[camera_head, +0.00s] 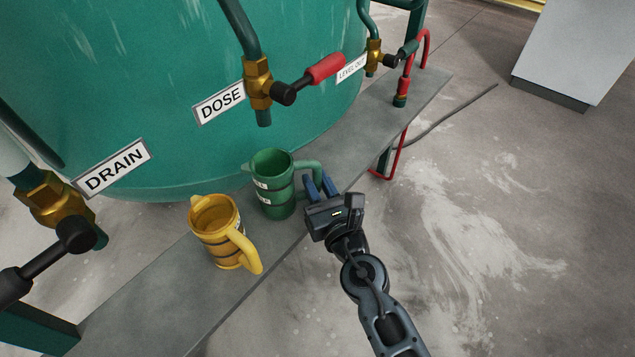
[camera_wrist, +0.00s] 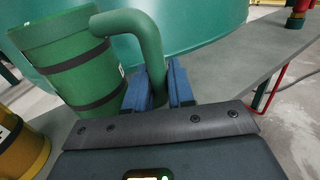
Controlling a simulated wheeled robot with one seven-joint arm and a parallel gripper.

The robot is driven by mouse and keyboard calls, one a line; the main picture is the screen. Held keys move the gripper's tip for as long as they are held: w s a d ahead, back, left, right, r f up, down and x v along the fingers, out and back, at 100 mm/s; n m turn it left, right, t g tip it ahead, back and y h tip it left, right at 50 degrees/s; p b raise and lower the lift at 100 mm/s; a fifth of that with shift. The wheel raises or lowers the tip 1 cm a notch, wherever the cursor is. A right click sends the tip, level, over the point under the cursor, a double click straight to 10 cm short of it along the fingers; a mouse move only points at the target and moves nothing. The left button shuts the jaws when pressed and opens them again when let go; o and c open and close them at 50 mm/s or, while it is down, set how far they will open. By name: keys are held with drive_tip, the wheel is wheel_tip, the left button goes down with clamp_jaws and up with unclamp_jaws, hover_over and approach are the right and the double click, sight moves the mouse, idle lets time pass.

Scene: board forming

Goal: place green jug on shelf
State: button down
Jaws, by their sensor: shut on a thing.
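The green jug (camera_head: 272,186) is upright at the shelf, below the DOSE tap; I cannot tell whether its base touches the shelf. Its handle points right toward my gripper (camera_head: 321,185). In the wrist view the green jug (camera_wrist: 80,62) fills the upper left, and the blue fingers of my gripper (camera_wrist: 164,88) are shut on the lower part of its handle. The grey shelf (camera_head: 200,297) runs diagonally in front of the teal tank. The jug's far side is hidden.
A yellow jug (camera_head: 214,232) stands on the shelf just left of the green jug. The DOSE tap (camera_head: 258,85) with a red lever hangs above. The DRAIN tap (camera_head: 55,205) is at left. The shelf is bare to the upper right, toward a red pipe (camera_head: 404,88).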

drive_tip(key=shift+f, duration=0.2)
drive_tip(key=c, duration=0.9)
unclamp_jaws()
drive_tip(key=v, duration=0.7)
drive_tip(key=shift+s+d, duration=0.15)
drive_tip(key=shift+s, duration=0.2)
